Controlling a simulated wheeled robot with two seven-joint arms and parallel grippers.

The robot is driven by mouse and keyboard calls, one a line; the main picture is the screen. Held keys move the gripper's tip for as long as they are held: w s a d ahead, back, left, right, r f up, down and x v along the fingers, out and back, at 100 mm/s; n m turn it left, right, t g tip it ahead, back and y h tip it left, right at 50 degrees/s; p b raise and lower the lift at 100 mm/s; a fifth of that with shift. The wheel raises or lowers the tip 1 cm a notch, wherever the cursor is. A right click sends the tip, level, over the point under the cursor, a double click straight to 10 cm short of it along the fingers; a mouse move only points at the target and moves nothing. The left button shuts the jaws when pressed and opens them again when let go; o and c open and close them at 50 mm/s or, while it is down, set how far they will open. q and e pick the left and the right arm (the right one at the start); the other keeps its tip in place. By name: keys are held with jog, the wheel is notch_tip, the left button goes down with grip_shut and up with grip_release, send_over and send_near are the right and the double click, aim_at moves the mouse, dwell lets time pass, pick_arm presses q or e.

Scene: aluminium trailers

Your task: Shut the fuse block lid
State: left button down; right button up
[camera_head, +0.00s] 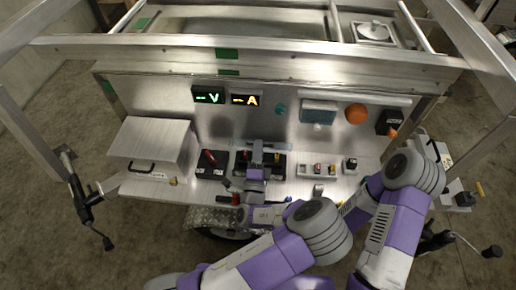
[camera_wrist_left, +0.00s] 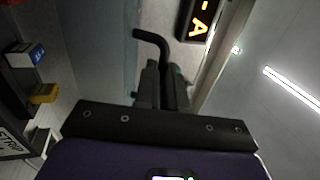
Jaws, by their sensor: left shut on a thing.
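The fuse block (camera_head: 279,170) appears to be the dark block in the middle of the metal bench, partly hidden by my left gripper. In the left wrist view, a blue fuse (camera_wrist_left: 24,55) and a yellow fuse (camera_wrist_left: 43,94) show at the left. A grey-blue panel (camera_wrist_left: 102,45), apparently the raised lid, stands beside them, with a dark bent handle (camera_wrist_left: 152,38) at its edge. My left gripper (camera_head: 257,148) is shut on this handle; its fingers (camera_wrist_left: 165,82) meet there in the wrist view. My right arm (camera_head: 400,200) is at the right; I cannot make out its gripper.
A black block with a red part (camera_head: 210,162) is left of the fuse block. A metal box (camera_head: 155,140) stands farther left. Small grey blocks (camera_head: 318,171) are to the right. The upright panel behind bears a green display (camera_head: 208,96) and an orange display (camera_head: 245,100).

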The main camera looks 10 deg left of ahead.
pick_arm(q)
jog(key=shift+f, duration=0.1)
jog(key=c, duration=1.2)
grip_release()
jog(key=shift+w, duration=0.1)
jog(key=v, duration=0.7)
jog(key=shift+s+f, duration=0.1)
jog(key=shift+s, duration=0.25)
jog(key=shift+c, duration=0.6)
